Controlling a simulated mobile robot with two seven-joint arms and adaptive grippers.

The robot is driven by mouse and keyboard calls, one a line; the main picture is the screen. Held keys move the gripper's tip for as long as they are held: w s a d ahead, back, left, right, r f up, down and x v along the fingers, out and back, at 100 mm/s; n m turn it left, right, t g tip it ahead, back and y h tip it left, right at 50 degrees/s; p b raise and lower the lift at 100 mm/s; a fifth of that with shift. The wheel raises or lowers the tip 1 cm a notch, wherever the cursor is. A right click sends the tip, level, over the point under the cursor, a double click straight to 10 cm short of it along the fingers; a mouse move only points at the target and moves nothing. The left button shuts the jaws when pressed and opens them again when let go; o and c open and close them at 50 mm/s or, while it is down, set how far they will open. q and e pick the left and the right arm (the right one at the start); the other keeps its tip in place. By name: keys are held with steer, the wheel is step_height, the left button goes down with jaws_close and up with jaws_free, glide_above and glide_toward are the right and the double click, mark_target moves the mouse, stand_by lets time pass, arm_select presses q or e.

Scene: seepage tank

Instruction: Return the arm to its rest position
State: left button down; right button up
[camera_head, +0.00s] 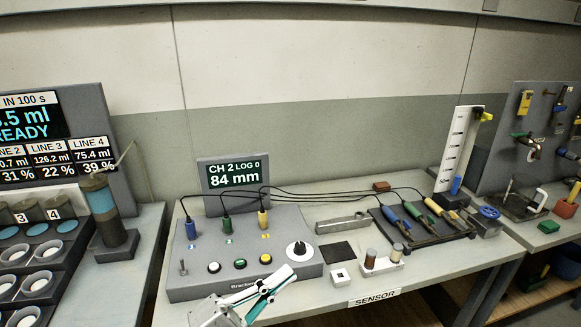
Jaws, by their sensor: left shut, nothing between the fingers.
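My left gripper (286,275) shows at the bottom middle, white with teal parts. Its fingers are shut and empty. They point up and right, over the front right edge of the grey sensor console (195,293). I cannot tell whether they touch it. My right gripper is not in view.
The console's display (235,174) reads CH 2, 84 mm. To the right are a probe tray (435,238), a white scale (456,150) and a small block with two cylinders (381,264). A cylinder column (101,205) and cup racks stand left. The bench front (470,262) is fairly clear.

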arm_select(q)
steer(key=a+f+n+t+y, duration=0.2)
steer(key=a+f+n+y, duration=0.4)
steer(key=f+n, duration=0.3)
steer(key=a+f+n+t+y, duration=0.2)
steer(key=a+f+n+y, duration=0.4)
steer(key=f, duration=0.4)
steer(key=s+a+f+n+g+y, duration=0.2)
steer(key=s+f, duration=0.4)
steer(key=f, duration=0.3)
steer(key=s+a+f+n+g+y, duration=0.2)
steer(key=s+a+f+n, duration=0.3)
steer(key=f, duration=0.4)
steer(key=shift+s+a+f+g+y, duration=0.4)
steer(key=shift+s+a+g, duration=0.35)
steer(key=shift+s, duration=0.25)
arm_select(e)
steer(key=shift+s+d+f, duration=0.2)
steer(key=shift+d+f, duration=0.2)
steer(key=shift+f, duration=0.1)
arm_select(q)
steer(key=shift+w+r, duration=0.1)
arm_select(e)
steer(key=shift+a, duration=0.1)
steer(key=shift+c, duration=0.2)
